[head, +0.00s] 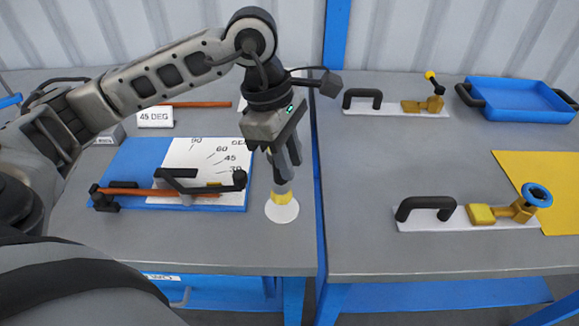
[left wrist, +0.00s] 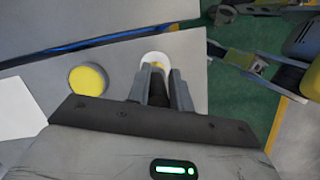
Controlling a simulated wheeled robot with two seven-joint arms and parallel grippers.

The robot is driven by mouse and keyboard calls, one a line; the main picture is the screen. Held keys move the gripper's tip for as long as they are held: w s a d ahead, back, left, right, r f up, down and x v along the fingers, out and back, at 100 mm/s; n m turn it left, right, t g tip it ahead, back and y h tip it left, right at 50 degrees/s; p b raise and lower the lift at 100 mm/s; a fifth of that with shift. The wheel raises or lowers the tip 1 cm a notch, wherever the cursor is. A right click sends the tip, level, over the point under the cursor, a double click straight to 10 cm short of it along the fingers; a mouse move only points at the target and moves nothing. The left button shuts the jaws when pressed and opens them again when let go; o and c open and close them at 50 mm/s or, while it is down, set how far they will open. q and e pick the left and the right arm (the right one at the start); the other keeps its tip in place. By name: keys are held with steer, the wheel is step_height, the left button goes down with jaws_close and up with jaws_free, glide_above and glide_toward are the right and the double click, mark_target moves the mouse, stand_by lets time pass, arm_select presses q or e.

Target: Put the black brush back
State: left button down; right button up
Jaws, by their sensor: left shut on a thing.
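My left gripper (head: 284,170) hangs over the left bench, near its right edge. It is shut on a dark, upright piece that I take to be the black brush (left wrist: 157,88); the fingers hide most of it. A yellow band (head: 282,197) shows under the fingertips, just above a white disc (head: 282,212) on the bench. In the left wrist view the gripper (left wrist: 160,85) points at that white disc (left wrist: 155,57). I cannot tell whether the held piece touches it. A flat yellow disc (left wrist: 88,79) lies to the left on the bench. My right gripper is not seen clearly.
A blue board (head: 130,158) with an angle sheet (head: 208,156) and clamped orange rod lies left of the gripper. A 45 DEG sign (head: 155,117) stands behind. The right bench holds two toggle clamps (head: 425,212) (head: 395,103), a blue tray (head: 515,97) and a yellow mat (head: 545,180).

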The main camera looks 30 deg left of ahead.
mark_target(290, 185)
arm_select(q)
step_height(290, 185, down, 2)
steer(key=shift+f+p, duration=0.2)
steer(key=shift+p, duration=0.15)
steer(key=shift+f+b, duration=0.35)
steer(key=shift+f, duration=0.15)
steer(key=c, duration=1.3)
jaws_free()
steer(key=shift+r, duration=0.1)
steer(key=shift+o, duration=0.2)
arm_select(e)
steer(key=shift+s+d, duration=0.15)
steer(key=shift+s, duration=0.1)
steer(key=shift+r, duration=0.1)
arm_select(q)
steer(key=shift+r, duration=0.15)
steer(key=v, duration=1.2)
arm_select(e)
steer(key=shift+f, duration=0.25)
arm_select(q)
steer(key=shift+d, duration=0.1)
